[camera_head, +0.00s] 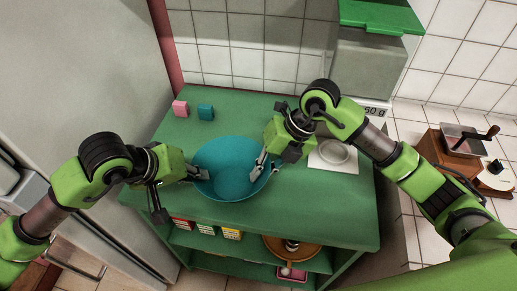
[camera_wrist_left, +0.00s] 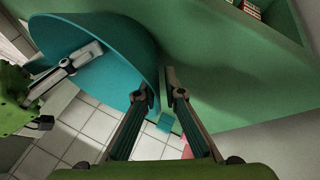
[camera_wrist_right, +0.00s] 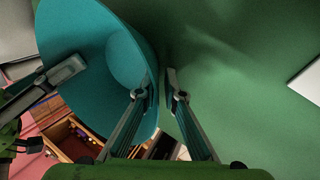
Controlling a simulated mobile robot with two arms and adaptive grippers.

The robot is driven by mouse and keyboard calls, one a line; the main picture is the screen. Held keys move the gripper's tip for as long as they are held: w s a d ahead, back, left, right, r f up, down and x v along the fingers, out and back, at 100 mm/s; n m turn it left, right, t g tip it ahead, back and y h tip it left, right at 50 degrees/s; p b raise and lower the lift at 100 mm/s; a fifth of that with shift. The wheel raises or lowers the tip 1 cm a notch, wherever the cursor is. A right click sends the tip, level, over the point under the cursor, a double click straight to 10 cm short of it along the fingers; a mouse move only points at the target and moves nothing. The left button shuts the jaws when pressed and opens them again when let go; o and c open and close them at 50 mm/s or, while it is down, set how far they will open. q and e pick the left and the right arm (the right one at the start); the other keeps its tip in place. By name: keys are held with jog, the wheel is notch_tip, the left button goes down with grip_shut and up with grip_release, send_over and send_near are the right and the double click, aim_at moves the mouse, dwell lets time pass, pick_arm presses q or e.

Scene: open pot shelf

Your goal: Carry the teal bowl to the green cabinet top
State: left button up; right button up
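The teal bowl (camera_head: 230,158) is upright at the front middle of the green cabinet top (camera_head: 330,210); I cannot tell whether it touches the surface. My left gripper (camera_head: 199,174) is at its left rim. In the left wrist view the bowl (camera_wrist_left: 110,45) has its rim between the parted fingers (camera_wrist_left: 157,88), with a gap showing outside the wall. My right gripper (camera_head: 268,167) is at the right rim. In the right wrist view its parted fingers (camera_wrist_right: 157,88) likewise straddle the rim of the bowl (camera_wrist_right: 90,35). The bowl's underside is hidden.
A grey bin with a green lid (camera_head: 378,15) stands behind. Small boxes (camera_head: 206,230) are on the shelf below.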

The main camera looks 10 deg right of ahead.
aim_at(269, 161)
pick_arm(q)
jog(key=shift+o, duration=0.4)
jog(key=shift+d+r, duration=0.1)
pick_arm(e)
jog(key=shift+o, duration=0.4)
jog(key=shift+a, duration=0.1)
pick_arm(q)
jog(key=shift+s+r, duration=0.1)
jog(key=shift+r, duration=0.05)
pick_arm(e)
jog(key=shift+r, duration=0.2)
pick_arm(q)
jog(key=v, duration=1.1)
jog(key=shift+a+r, duration=0.2)
jog(key=shift+a, duration=0.05)
pick_arm(e)
jog(key=v, duration=0.7)
jog(key=shift+r, duration=0.1)
pick_arm(q)
jog(key=shift+s, duration=0.15)
pick_arm(e)
jog(key=shift+s, duration=0.15)
